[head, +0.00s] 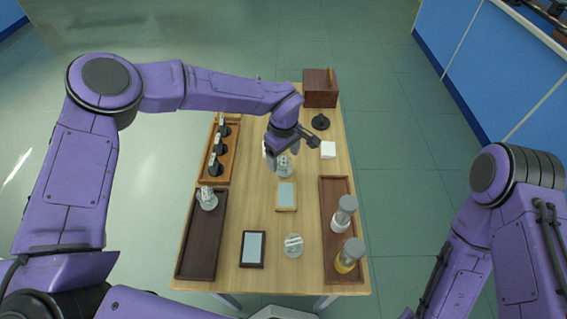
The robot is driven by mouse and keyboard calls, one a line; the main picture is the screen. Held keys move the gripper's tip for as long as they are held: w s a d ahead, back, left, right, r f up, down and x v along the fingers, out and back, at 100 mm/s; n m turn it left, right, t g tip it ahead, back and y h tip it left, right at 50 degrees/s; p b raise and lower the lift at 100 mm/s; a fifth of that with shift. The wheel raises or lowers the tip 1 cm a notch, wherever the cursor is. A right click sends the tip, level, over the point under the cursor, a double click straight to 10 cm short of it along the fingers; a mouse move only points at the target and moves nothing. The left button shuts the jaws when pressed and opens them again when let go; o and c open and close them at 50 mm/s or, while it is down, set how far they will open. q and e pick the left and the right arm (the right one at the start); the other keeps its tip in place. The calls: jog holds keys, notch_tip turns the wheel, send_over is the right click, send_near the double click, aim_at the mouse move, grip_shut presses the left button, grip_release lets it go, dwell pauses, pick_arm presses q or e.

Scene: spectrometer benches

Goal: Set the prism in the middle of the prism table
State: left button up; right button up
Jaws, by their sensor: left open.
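My left gripper (292,148) reaches in over the far middle of the bench. Its jaws are open, with no object seen between them. Just below it is a small pale grey, glassy piece (285,168) on a round base, partly covered by the gripper. I cannot tell whether they touch. A similar pale piece (207,198) stands at the far end of the dark left tray. A round grey disc (293,248) with white bars on top sits near the front middle. At this size I cannot tell which is the prism or the prism table. My right gripper is out of view.
The left tray (197,258) is mostly empty. Black-based holders stand in a brown tray (216,177) behind it. Two capped jars (343,214) (349,255) stand at the right tray (330,187). A wooden box (320,88), black disc (320,122), white pad (328,150) and two framed plates (286,196) (252,249) also occupy the bench.

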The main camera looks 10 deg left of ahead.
pick_arm(q)
jog(key=shift+d+f, duration=0.1)
jog(key=shift+f, duration=1.35)
jog(key=shift+r, duration=0.1)
jog(key=c, duration=1.3)
